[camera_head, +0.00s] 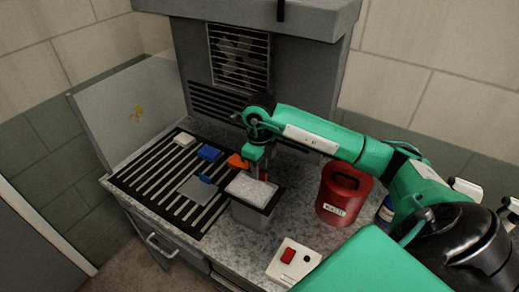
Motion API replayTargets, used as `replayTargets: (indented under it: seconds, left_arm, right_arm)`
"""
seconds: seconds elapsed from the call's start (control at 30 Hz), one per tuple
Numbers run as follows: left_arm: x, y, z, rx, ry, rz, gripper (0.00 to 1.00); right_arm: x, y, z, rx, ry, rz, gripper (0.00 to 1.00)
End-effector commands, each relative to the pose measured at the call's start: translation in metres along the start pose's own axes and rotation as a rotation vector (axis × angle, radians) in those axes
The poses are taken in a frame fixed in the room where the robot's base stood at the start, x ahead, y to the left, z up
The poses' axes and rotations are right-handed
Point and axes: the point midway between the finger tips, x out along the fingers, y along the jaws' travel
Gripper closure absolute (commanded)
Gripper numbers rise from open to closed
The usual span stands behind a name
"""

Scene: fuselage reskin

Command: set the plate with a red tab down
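My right gripper (257,170) points down above a grey block with a pale speckled top and dark rim (252,187). Its fingers are small and dark here, and I cannot tell whether they hold anything. An orange-red tab (237,160) shows just left of the gripper, near the right end of the slatted rack; any plate under it is hard to make out. A grey plate with a blue tab (193,190) lies on the rack. My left gripper is not in view.
The black slatted rack (150,180) also bears a blue block (209,152) and a white block (184,139). A red lidded bin (342,195) stands right of the gripper. A white box with a red switch (293,262) is at the front. A clear panel (125,110) edges the left.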

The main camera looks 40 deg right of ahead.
Motion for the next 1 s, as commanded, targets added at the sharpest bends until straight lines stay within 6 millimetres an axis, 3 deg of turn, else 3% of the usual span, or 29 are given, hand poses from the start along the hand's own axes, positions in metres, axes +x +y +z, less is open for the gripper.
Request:
replayTargets:
  seconds: [0.3, 0.53, 1.0]
  left_arm:
    - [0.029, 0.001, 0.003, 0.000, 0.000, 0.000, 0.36]
    - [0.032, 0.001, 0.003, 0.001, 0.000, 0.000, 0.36]
    - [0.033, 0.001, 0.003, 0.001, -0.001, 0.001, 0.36]
  right_arm:
    - [-0.054, 0.000, 0.001, 0.000, -0.005, -0.003, 0.69]
    - [-0.086, 0.000, 0.000, 0.000, -0.002, -0.003, 0.69]
    - [-0.104, 0.000, 0.000, 0.001, 0.001, 0.000, 0.69]
